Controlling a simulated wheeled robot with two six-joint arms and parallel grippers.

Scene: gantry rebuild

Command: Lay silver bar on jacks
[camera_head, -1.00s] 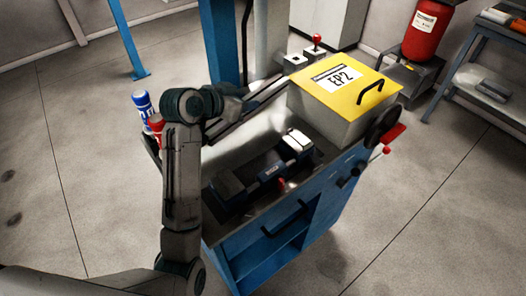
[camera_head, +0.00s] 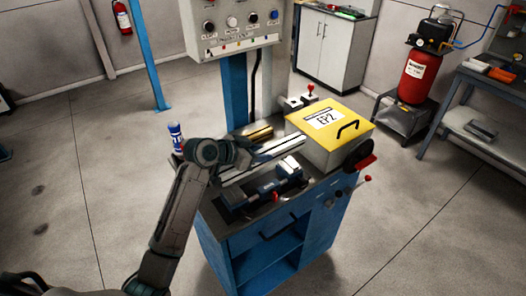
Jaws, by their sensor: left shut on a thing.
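A long silver bar (camera_head: 286,145) runs slantwise over the back of the blue workbench (camera_head: 222,234), left of the yellow-topped box. My left gripper (camera_head: 257,153) is shut on the bar near its middle; its fingers are partly lost against the bar. I cannot tell whether the bar is raised or touches what is under it. I cannot make out the jacks; my arm and the bar may cover them. My right gripper is out of view.
A dark vise (camera_head: 262,191) lies along the bench front. A box with a yellow EP2 lid (camera_head: 328,118) stands at the right end. A brass-coloured cylinder (camera_head: 258,132) lies behind the bar, and a blue can (camera_head: 177,137) stands at the left. A control panel (camera_head: 232,24) rises behind.

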